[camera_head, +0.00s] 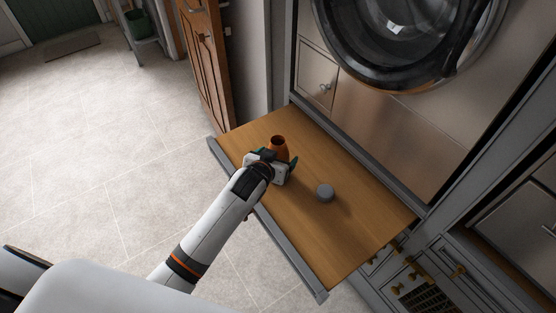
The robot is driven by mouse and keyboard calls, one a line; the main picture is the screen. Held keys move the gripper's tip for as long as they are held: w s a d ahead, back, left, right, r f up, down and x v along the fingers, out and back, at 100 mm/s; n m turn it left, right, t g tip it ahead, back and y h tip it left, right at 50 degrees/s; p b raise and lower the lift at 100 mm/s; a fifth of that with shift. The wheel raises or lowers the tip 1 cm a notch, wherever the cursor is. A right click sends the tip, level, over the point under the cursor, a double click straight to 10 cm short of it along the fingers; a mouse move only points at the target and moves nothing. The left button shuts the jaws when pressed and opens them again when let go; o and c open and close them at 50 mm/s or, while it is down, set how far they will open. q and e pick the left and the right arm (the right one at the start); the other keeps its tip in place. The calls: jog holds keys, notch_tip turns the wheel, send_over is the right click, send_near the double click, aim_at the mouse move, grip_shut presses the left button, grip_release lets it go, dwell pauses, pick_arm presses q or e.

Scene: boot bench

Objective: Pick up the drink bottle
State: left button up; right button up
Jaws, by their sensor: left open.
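An orange-brown vessel with a dark round opening, which looks like the drink bottle (279,146), stands on the wooden pull-out shelf (350,235). My left gripper (273,160) is open at the bottle, with a dark green finger on either side of it. The gripper body hides the bottle's lower part, so I cannot tell whether the fingers touch it. My right gripper is not in view.
A round-doored washing machine (400,35) is behind the shelf. A wooden door (205,65) stands beyond its far left end. The tiled floor at left is mostly clear.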

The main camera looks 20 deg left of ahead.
pick_arm(q)
jog(key=shift+w+f, duration=0.35)
jog(key=shift+w, duration=0.3)
jog(key=c, duration=1.1)
jog(key=shift+r, duration=0.1)
